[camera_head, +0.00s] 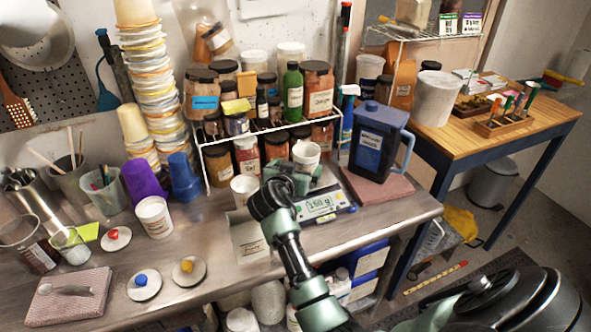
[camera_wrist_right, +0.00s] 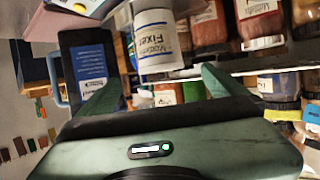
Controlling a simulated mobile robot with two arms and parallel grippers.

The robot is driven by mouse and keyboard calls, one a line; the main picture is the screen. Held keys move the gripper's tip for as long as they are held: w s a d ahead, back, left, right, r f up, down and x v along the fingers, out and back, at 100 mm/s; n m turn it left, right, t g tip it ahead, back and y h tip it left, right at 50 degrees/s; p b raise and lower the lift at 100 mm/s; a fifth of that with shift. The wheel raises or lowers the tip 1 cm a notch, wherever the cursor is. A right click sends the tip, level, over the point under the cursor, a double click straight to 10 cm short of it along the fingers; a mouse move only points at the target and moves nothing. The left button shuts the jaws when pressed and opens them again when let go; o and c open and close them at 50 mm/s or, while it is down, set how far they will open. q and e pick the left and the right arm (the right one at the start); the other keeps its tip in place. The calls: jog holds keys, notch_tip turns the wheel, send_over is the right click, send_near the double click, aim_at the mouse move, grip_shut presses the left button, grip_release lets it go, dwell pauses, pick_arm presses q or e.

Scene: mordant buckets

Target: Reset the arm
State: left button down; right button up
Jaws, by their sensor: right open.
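My right arm rises from the bottom of the head view, and its green gripper (camera_head: 296,180) is over the digital scale (camera_head: 324,207), whose display seems to read 150 g. In the right wrist view the two fingers (camera_wrist_right: 155,88) are spread with nothing between them. A white cup (camera_head: 306,153) stands just beyond the fingertips. It also shows in the wrist view, with a label reading "Fixer" (camera_wrist_right: 160,42). The gripper hides the cup's lower part in the head view, so I cannot tell what it rests on. My left gripper is not in view.
A dark blue jug (camera_head: 378,140) stands on a reddish mat right of the scale. A white wire rack (camera_head: 270,131) with several jars is behind. Another white cup (camera_head: 245,188) and a paper sheet (camera_head: 249,238) are left of my arm. Small lidded dishes and cups crowd the left.

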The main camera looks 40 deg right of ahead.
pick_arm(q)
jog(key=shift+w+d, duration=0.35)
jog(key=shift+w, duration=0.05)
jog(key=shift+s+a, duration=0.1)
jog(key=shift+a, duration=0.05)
